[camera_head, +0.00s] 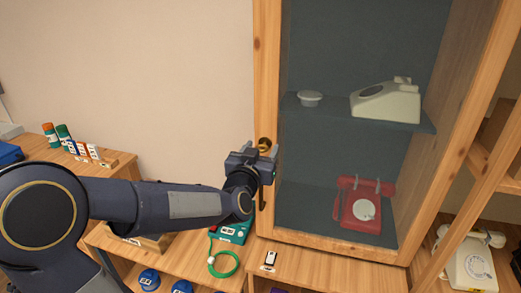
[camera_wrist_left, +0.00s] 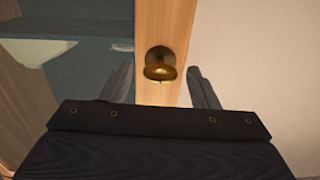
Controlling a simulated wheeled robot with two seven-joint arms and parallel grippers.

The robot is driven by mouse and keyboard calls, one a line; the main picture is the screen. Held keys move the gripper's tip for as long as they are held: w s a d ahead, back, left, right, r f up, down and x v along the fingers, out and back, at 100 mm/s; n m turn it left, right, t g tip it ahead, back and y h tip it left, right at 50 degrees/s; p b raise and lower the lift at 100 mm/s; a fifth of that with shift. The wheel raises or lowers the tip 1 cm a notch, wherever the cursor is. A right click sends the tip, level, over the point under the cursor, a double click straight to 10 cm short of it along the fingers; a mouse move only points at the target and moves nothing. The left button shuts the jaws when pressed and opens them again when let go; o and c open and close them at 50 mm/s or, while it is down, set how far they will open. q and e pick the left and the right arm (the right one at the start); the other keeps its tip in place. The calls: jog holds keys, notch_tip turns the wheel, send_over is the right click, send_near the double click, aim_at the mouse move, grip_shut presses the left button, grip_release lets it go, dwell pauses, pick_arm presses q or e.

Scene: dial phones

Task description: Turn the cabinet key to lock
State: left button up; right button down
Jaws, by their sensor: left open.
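The wooden cabinet (camera_head: 267,70) has a glass front with phones behind it. The brass key (camera_head: 264,143) sits on the cabinet's left upright. In the left wrist view the key (camera_wrist_left: 160,64) shows its round head on the wooden upright (camera_wrist_left: 150,20), between and beyond my fingertips. My left gripper (camera_head: 264,151) is open in front of the upright, with its fingers pointing at the key. In the left wrist view the left gripper (camera_wrist_left: 160,84) has one finger on each side of the key, with gaps showing. My right gripper is not in view.
Inside the cabinet, a cream phone (camera_head: 388,103) stands on the shelf and a red phone (camera_head: 362,207) below. A green device (camera_head: 232,231) with a coiled cord lies on the wooden counter below my arm. Another phone (camera_head: 470,263) stands at the right.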

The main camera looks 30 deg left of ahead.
pick_arm(q)
jog(key=c, duration=1)
